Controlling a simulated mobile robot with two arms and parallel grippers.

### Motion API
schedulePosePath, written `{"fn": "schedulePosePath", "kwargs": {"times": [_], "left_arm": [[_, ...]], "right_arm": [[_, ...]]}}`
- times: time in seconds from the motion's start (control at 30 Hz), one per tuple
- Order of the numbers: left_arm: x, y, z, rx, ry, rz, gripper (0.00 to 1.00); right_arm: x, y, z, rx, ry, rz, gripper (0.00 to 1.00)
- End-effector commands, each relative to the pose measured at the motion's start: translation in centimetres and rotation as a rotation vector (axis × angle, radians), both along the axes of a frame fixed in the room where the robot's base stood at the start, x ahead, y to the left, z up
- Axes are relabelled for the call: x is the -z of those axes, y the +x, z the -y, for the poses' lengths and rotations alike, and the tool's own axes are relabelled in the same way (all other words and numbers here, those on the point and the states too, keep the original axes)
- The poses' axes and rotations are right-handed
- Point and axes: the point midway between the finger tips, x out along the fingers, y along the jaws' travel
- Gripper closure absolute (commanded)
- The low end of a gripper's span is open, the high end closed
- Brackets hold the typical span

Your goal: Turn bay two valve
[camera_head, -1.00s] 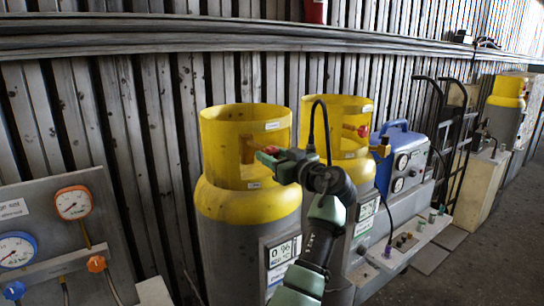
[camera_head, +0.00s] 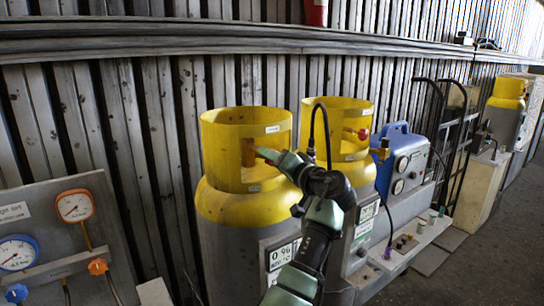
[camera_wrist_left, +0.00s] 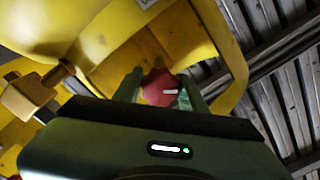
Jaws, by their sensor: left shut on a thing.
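A grey gas cylinder with a yellow collar (camera_head: 245,205) stands in the middle of the head view, with a brass valve (camera_head: 247,150) inside its collar. My left gripper (camera_head: 266,155) reaches into the collar opening from the right. In the left wrist view its two green fingers are shut on the red valve knob (camera_wrist_left: 160,88), which has a white mark. The fingers hide the knob in the head view. A second yellow-collared cylinder (camera_head: 353,175) stands to the right, with its own red valve knob (camera_head: 363,134). No bay number is readable. My right gripper is not in view.
A gauge panel (camera_head: 60,240) with two dials stands at the left. A blue unit with gauges (camera_head: 400,155) stands right of the cylinders, and a hand truck (camera_head: 455,140) beyond it. A ribbed wall runs behind. Open floor lies at the right.

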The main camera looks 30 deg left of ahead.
Motion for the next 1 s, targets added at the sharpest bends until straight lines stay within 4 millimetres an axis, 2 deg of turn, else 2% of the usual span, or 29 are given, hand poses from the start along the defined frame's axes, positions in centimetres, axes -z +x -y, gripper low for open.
{"fn": "schedulePosePath", "kwargs": {"times": [0.7, 1.0], "left_arm": [[-0.6, 0.0, 0.1, 0.003, 0.259, -0.618, 0.99], [-0.5, 0.0, 0.1, 0.003, 0.334, -0.800, 0.99]], "right_arm": [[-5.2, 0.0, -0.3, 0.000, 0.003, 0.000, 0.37], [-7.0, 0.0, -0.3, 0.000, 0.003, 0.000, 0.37]]}}
